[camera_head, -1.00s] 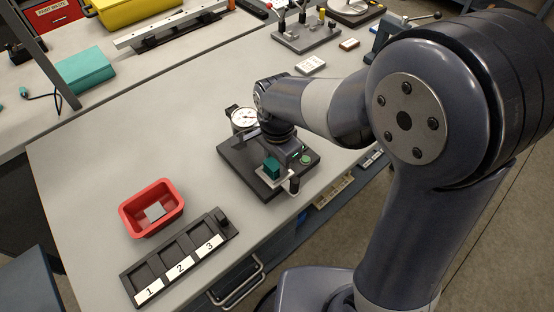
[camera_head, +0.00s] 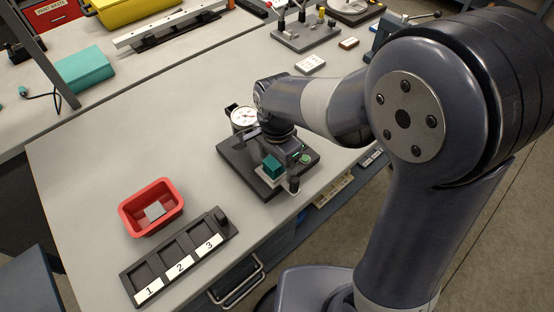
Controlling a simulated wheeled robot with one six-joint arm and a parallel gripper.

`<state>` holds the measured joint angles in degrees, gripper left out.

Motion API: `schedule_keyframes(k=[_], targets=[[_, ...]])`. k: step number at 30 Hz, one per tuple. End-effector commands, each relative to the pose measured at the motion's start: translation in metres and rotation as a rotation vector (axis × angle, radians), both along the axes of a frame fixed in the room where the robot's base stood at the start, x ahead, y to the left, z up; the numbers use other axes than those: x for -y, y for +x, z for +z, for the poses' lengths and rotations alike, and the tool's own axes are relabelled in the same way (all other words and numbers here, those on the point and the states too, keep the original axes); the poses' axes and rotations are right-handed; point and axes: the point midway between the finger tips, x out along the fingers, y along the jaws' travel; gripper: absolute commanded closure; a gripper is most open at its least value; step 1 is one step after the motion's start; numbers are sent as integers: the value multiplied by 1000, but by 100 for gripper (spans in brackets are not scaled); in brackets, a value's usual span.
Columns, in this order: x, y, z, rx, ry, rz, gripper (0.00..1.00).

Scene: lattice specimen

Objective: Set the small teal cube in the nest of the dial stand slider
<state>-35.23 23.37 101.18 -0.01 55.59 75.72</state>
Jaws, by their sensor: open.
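The small teal cube (camera_head: 272,167) sits on the light slider plate of the dial stand (camera_head: 233,157), toward the stand's front. Whether it is fully down in the nest is too small to tell. The stand has a dark base and a round white dial (camera_head: 243,118) at the back left. My gripper (camera_head: 287,153) is over the stand, just behind and right of the cube. It is open, with its fingers largely hidden by the wrist. A dark knob (camera_head: 294,184) stands at the slider's front right.
A red bin (camera_head: 135,216) holding a grey square piece (camera_head: 155,211) and a dark tray (camera_head: 135,277) with slots numbered 1, 2 and 3 lie at front left. The table left of the stand is clear. Small fixtures (camera_head: 305,38) stand at the back.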

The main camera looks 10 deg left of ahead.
Motion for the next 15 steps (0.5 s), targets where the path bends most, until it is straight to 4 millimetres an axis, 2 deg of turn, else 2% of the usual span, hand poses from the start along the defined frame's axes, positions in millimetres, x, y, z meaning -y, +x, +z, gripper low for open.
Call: schedule_keyframes(k=[15], targets=[[0,0,4,0,0,0,17]])
